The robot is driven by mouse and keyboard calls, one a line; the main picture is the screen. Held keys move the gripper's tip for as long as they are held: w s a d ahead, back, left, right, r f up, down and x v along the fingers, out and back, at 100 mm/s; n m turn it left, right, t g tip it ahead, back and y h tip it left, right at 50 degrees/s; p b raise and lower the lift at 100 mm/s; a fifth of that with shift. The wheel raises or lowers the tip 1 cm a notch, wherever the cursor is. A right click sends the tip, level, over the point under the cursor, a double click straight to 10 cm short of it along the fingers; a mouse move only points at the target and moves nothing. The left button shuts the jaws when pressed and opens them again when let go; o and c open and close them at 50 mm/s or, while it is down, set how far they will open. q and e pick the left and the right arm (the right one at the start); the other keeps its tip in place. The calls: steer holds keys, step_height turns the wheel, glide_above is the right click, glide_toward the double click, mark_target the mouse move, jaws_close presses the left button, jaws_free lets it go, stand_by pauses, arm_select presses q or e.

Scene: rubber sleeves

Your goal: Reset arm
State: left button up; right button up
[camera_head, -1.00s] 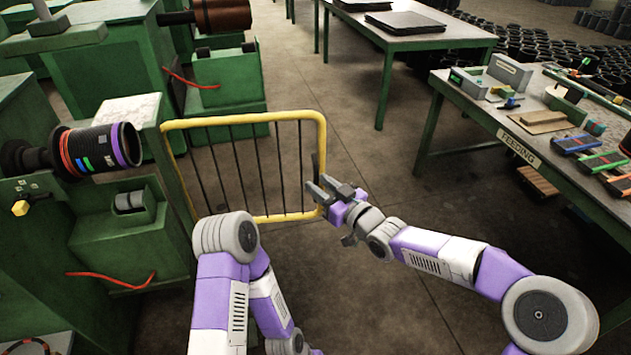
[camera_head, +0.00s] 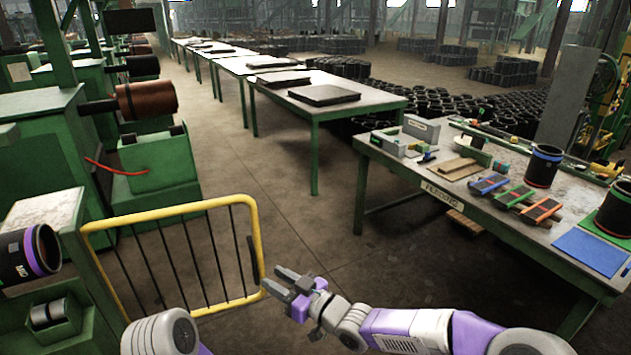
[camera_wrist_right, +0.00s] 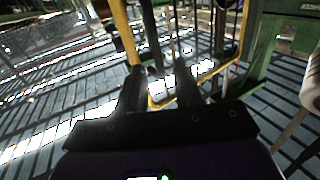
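My right gripper (camera_head: 283,283) is in front of the right post of the yellow gate in the head view. Its two fingers are apart with nothing seen between them. The fingers also show apart and empty in the right wrist view (camera_wrist_right: 160,85), with the yellow frame beyond them. My left gripper is not in view.
A yellow gate with dark bars (camera_head: 185,262) stands close to my right gripper. Green machines (camera_head: 50,150) line the left. A feeding table (camera_head: 590,252) with sleeves and tools stands right. Tables with dark sheets (camera_head: 385,106) stand farther back. The aisle floor (camera_head: 290,220) between is clear.

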steer(key=s+d+f+m+g+h+p, duration=0.1)
steer(key=s+d+f+m+h, duration=0.2)
steer(key=f, duration=0.5)
steer(key=s+d+f+m+h+p, duration=0.1)
steer(key=d+f+m+h, duration=0.1)
steer(key=d+f, duration=0.4)
steer(key=s+d+f+m+g+h, duration=0.1)
steer(key=d+f+m+h, duration=0.15)
steer(key=f, duration=0.65)
steer(key=s+d+f+m+g+h+p, duration=0.1)
steer(key=s+d+f, duration=0.4)
steer(key=s, duration=0.5)
steer(key=s+d+f+m+g+h+p, duration=0.1)
steer(key=s+d+f+m+g, duration=0.4)
steer(key=s, duration=0.5)
step_height(320, 180, down, 2)
steer(key=shift+s+d+f+m+g+h, duration=0.2)
steer(key=shift+s+d+m+g+h, duration=0.15)
steer(key=shift+d+m+h, duration=0.35)
steer(key=shift+n, duration=0.25)
